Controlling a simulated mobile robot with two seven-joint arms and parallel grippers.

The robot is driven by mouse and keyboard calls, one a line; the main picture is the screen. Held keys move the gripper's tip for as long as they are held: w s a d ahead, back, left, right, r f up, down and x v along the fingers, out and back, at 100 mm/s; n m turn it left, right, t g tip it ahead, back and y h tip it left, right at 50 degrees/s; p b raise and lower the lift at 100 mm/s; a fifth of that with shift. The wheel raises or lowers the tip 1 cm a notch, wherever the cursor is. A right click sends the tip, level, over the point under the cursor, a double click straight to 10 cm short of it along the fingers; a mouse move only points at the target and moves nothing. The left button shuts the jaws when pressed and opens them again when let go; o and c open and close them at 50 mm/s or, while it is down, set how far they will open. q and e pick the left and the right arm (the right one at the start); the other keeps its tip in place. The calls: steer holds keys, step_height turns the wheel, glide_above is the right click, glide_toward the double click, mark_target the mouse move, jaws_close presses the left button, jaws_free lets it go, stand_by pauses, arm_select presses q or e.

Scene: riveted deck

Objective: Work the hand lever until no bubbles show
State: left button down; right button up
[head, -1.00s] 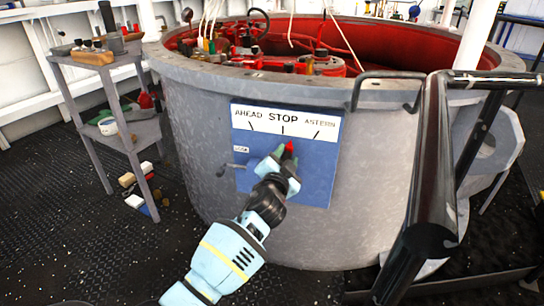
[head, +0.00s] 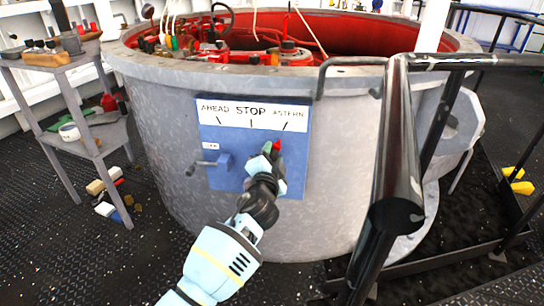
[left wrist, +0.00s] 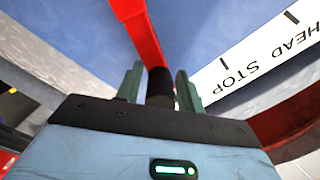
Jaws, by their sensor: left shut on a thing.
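A red lever (head: 278,146) stands on the blue panel (head: 290,175) marked AHEAD, STOP and ASTERN. Its red tip points between the STOP and ASTERN marks, nearer ASTERN. My left gripper (head: 267,166) is shut on the lever's black grip and hides most of it in the head view. In the left wrist view the black grip (left wrist: 160,88) sits between the two green fingers, with the red arm (left wrist: 142,28) running up from it. A small grey handle (head: 196,166) by the LOCK label is left of the gripper. No sight glass or bubbles show. My right gripper is out of view.
The panel is on a big grey round tub (head: 160,125) with red inside. A black railing (head: 395,150) stands close on the right. A grey shelf stand (head: 85,135) with tools is at the left.

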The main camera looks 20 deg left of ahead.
arm_select(q)
steer(key=c, duration=1.2)
jaws_free()
steer(key=shift+s+d, duration=0.15)
steer(key=shift+s, duration=0.45)
steer(key=p+v, duration=0.2)
steer(key=v, duration=0.4)
steer(key=shift+s+d, duration=0.1)
steer(key=shift+s, duration=0.2)
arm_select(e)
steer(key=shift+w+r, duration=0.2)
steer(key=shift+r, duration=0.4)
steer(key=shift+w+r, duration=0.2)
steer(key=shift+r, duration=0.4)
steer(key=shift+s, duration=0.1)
